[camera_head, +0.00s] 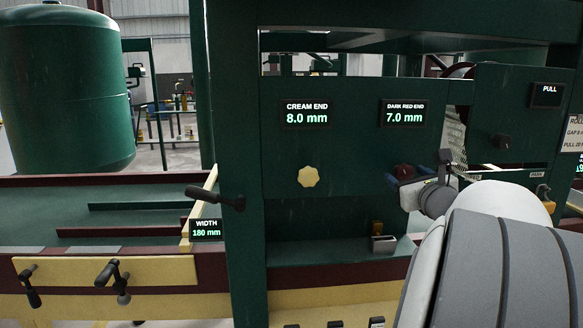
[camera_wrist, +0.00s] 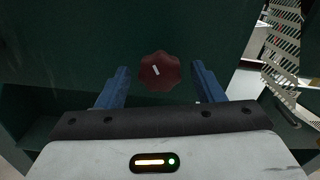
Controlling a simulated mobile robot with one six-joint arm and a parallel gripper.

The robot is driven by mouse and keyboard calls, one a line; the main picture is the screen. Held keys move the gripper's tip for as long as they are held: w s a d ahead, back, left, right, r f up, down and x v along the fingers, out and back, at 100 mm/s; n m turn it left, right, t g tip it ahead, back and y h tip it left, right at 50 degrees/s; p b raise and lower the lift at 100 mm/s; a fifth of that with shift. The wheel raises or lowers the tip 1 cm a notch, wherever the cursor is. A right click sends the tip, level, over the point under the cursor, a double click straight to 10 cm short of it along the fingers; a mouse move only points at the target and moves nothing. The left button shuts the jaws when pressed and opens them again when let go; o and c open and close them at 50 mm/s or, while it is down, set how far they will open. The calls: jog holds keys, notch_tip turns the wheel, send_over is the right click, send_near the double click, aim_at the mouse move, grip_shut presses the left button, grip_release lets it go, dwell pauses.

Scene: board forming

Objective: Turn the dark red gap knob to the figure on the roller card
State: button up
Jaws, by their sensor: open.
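The dark red knob (camera_wrist: 159,71) is on the dark green panel, with a short white mark on its face. In the head view the knob (camera_head: 404,172) shows partly behind my gripper (camera_head: 402,186). In the wrist view the blue fingers of my gripper (camera_wrist: 160,84) are open, one on each side of the knob, with gaps between. The dark red end display (camera_head: 404,114) reads 7.0 mm. The roller card (camera_head: 574,134) is cut off at the right edge; its gap line starts with what looks like an 8, and the rest is hidden.
A cream knob (camera_head: 308,177) sits left on the same panel, under the cream end display (camera_head: 307,115) reading 8.0 mm. A black lever (camera_head: 216,197) juts out by the green post. A perforated pale strip (camera_wrist: 284,50) hangs at the right.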

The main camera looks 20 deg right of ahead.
jog(key=shift+x, duration=1.25)
